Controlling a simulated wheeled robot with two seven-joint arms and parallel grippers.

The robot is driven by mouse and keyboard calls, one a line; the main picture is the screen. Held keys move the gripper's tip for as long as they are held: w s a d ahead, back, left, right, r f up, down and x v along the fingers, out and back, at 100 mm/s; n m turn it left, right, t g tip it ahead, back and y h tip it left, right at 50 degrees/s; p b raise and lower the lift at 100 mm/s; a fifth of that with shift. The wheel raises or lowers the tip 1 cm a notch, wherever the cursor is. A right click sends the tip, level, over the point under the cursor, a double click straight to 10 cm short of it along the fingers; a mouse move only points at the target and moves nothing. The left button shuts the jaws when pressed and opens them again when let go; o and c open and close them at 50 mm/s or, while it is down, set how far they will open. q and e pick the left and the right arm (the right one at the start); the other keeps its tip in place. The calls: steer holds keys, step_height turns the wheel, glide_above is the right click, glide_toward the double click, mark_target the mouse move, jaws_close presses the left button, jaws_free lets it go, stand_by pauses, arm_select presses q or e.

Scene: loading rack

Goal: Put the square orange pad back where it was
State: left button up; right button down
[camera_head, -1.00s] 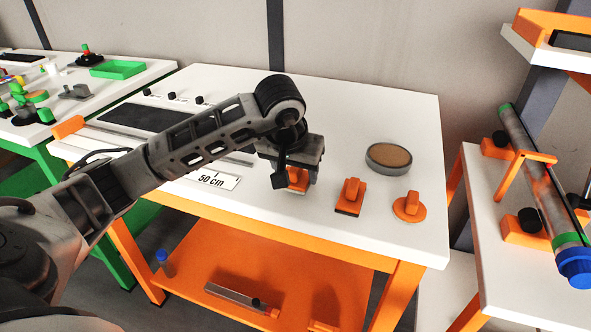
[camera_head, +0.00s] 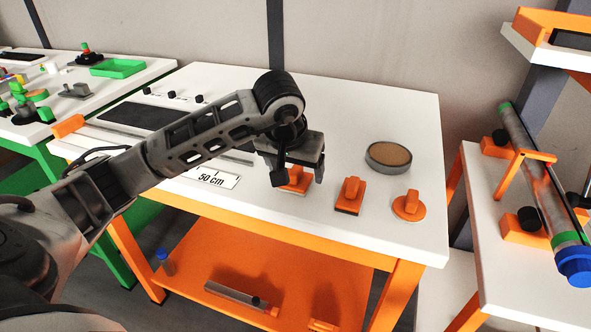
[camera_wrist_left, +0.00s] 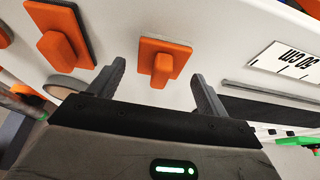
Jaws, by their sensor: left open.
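The square orange pad (camera_head: 296,186) with a raised orange handle lies on the white tabletop (camera_head: 255,215), left of two other orange-handled pieces. My left gripper (camera_head: 299,178) is open above it, fingers on either side of the handle and apart from it. In the left wrist view the pad (camera_wrist_left: 163,60) lies flat between the spread fingers (camera_wrist_left: 158,74), with a gap on both sides. The head view partly hides the pad behind the gripper. My right gripper is not in view.
Right of the pad are an orange-handled block with a dark base (camera_head: 349,195) and a round orange piece (camera_head: 408,207). A round tan-topped disc (camera_head: 389,157) sits behind them. A "50 cm" label (camera_head: 212,178) lies to the left. The table's front edge is close.

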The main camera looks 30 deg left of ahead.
arm_select(q)
steer(key=v, duration=1.1)
steer(key=shift+s+f, duration=0.1)
steer(key=shift+f, duration=0.05)
